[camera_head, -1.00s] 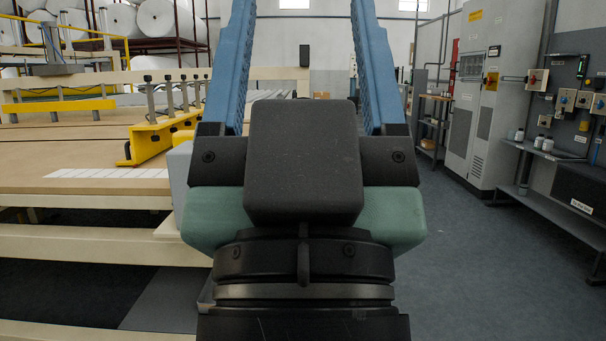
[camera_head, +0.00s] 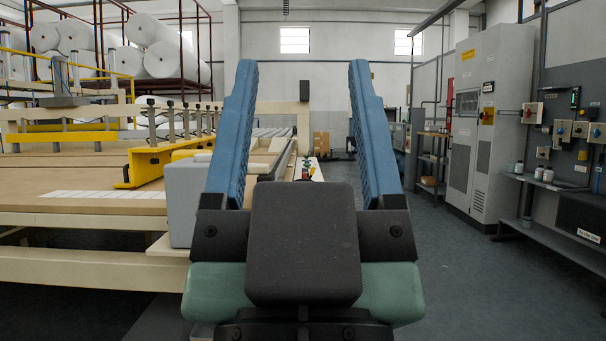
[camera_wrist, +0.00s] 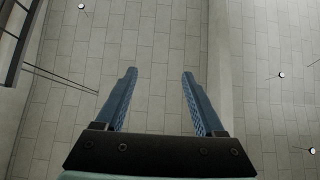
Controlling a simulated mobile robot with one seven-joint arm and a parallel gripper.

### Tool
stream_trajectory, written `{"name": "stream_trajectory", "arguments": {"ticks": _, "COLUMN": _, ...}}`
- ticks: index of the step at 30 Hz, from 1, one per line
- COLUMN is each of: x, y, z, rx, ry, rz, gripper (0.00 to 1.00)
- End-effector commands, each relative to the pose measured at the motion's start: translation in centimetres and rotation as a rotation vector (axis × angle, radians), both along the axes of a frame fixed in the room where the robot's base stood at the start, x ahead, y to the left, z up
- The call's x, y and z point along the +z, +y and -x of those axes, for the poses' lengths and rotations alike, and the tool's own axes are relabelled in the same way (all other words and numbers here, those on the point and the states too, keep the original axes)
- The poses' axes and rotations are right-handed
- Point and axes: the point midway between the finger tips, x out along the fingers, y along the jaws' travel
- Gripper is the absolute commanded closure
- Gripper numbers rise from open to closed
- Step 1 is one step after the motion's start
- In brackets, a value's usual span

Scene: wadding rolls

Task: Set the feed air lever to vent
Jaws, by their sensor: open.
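My gripper (camera_head: 303,68) stands upright close in front of the head camera, with its two blue ribbed fingers wide apart and nothing between them. In the wrist view my gripper (camera_wrist: 160,73) is also open and empty, pointed toward the ceiling. I cannot make out the feed air lever for certain. A narrow panel with small coloured controls (camera_head: 307,169) shows between my fingers, along the machine's right side, partly hidden by my gripper. A wall board with several switch boxes and knobs (camera_head: 571,131) is at the right.
The long machine table (camera_head: 90,205) with a yellow bar (camera_head: 146,167) fills the left. A grey box (camera_head: 183,205) stands at its near corner. A tall grey cabinet (camera_head: 472,165) and a wall bench (camera_head: 550,186) line the right. The aisle floor (camera_head: 455,275) between them is clear.

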Motion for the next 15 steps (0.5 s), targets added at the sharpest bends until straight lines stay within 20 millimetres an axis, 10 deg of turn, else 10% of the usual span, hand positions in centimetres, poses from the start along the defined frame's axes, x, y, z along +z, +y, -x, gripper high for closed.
{"name": "stream_trajectory", "arguments": {"ticks": 8, "x": 1.9, "y": 0.0, "z": 0.0, "rx": 0.0, "ry": 0.0, "rz": 0.0, "gripper": 0.78}}
{"name": "stream_trajectory", "arguments": {"ticks": 15, "x": 8.5, "y": 0.0, "z": 0.0, "rx": 0.0, "ry": 0.0, "rz": 0.0, "gripper": 1.0}}
